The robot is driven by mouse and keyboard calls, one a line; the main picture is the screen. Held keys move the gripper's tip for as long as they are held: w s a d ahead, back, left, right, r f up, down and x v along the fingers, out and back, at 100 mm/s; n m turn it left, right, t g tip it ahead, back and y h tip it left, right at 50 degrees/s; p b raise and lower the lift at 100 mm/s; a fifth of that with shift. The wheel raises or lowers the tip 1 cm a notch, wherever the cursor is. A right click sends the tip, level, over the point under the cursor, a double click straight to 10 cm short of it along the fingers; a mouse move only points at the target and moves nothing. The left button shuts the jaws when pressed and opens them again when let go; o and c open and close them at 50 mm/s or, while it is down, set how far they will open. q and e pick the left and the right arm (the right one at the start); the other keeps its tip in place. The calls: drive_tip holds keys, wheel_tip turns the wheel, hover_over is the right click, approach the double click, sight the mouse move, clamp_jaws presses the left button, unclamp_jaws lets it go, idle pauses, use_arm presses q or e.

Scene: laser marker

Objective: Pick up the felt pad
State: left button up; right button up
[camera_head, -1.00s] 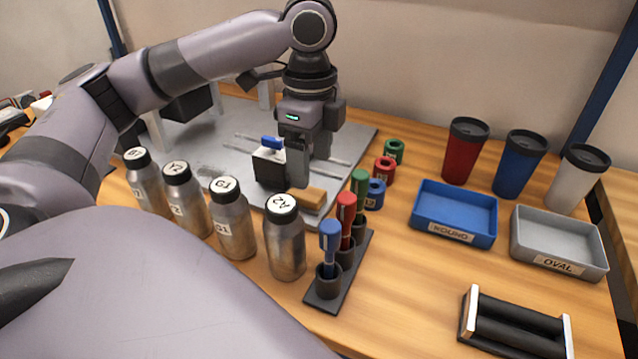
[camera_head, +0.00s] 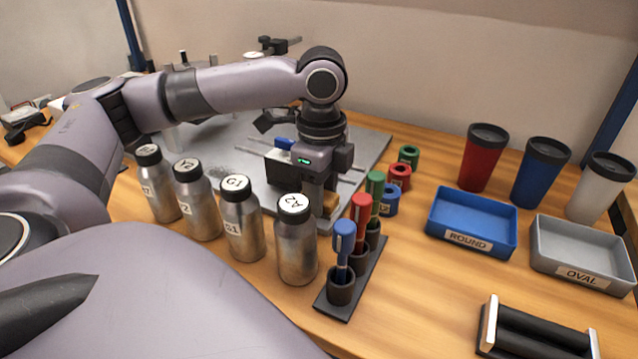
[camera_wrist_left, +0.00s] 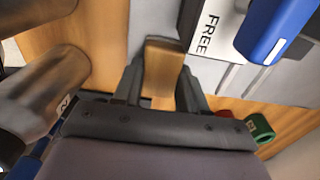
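The felt pad, a small tan block, shows in the left wrist view (camera_wrist_left: 163,68) between the two fingers. In the head view (camera_head: 331,204) only a bit of it shows, mostly hidden behind my left gripper and the marker pens. My left gripper (camera_wrist_left: 160,85) is low over the pad at the front edge of the grey plate (camera_head: 225,160), with one finger on each side. The fingers look apart and close to the pad's sides; firm contact cannot be made out. My right gripper is out of view.
A dark box with a blue piece (camera_head: 285,143) stands just left of the gripper. Metal bottles (camera_head: 297,245) and a pen rack (camera_head: 352,285) stand close in front. Coloured rings (camera_head: 400,176), blue (camera_head: 470,241) and grey (camera_head: 580,276) trays and tumblers (camera_head: 482,160) are to the right.

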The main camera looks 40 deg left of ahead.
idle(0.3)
use_arm(q)
wheel_tip(320, 180, up, 20)
drive_tip(key=p, duration=0.8)
drive_tip(key=shift+o, duration=1.3)
drive_tip(key=shift+c, duration=0.8)
